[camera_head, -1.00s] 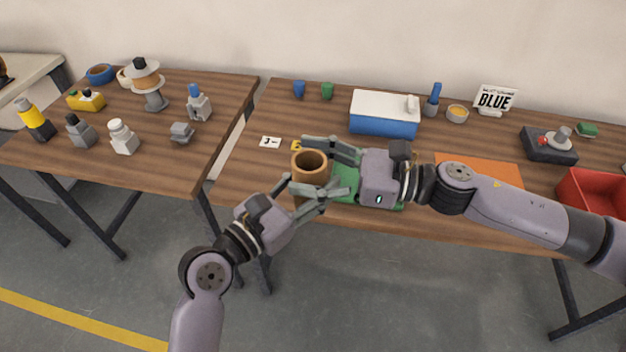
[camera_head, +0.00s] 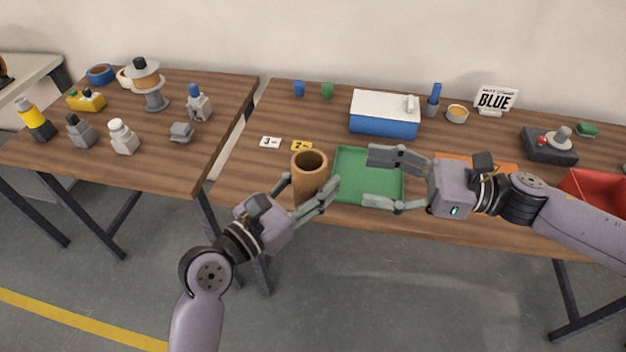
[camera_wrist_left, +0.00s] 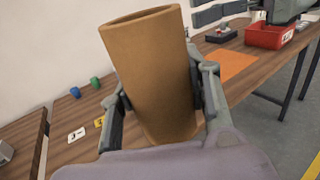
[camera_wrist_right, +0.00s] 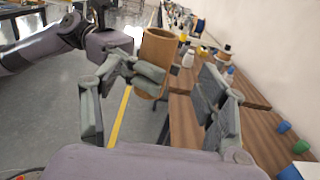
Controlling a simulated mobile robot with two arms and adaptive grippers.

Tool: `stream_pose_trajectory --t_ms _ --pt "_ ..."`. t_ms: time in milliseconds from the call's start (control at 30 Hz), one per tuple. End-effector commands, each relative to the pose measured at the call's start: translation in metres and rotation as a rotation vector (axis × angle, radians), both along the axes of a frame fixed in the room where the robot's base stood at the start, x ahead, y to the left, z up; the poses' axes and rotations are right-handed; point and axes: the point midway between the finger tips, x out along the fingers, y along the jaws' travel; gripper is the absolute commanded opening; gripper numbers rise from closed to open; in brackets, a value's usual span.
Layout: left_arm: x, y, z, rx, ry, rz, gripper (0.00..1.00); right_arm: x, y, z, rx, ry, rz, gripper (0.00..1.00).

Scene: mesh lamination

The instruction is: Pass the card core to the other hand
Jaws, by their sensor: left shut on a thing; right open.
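The card core (camera_head: 308,177) is a brown open-ended tube held upright at the front edge of the main table. My left gripper (camera_head: 308,198) is shut on it, one finger on each side. In the left wrist view the core (camera_wrist_left: 158,75) fills the middle between the fingers and leans slightly. My right gripper (camera_head: 383,180) is open and empty, over the green tray to the right of the core, its fingers pointing at it. In the right wrist view the core (camera_wrist_right: 156,60) appears beyond the open fingers, apart from them, with my left gripper on it.
A green tray (camera_head: 350,160) lies below my right gripper. A blue box with a white lid (camera_head: 384,114) stands behind it. Number cards (camera_head: 270,142) lie left of the tray. A red bin (camera_head: 590,190) is at right. A gap separates the two tables.

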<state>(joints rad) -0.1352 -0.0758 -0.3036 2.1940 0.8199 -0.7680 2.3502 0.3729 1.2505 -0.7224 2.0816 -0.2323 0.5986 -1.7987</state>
Motion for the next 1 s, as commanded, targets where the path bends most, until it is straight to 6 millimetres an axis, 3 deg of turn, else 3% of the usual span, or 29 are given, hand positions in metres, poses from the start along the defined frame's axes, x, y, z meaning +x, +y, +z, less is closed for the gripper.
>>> stream_pose_trajectory --t_ms 200,267,367,600,733,900,1000 --pt "0.0 0.0 0.0 -0.001 -0.001 0.0 0.15 0.0 -0.008 -0.009 0.001 0.017 -0.018 0.67" --pt "0.0 0.0 0.0 -0.001 -0.001 0.0 0.15 0.004 -0.007 -0.022 0.001 0.039 -0.044 0.67" --pt "0.0 0.0 0.0 -0.001 -0.001 0.0 0.15 0.013 -0.002 -0.057 -0.006 0.102 -0.115 0.67" --pt "0.0 0.0 0.0 -0.001 -0.001 0.0 0.15 0.019 0.013 -0.185 -0.066 0.334 -0.343 0.67" --pt "0.0 0.0 0.0 -0.001 -0.001 0.0 0.15 0.023 0.01 -0.257 -0.06 0.533 -0.503 0.67" --pt "0.0 0.0 0.0 -0.001 -0.001 0.0 0.15 0.048 -0.033 -0.338 0.139 0.926 -0.791 0.67" --pt "0.0 0.0 0.0 -0.001 -0.001 0.0 0.15 0.05 -0.061 -0.385 0.306 1.153 -0.958 0.67"
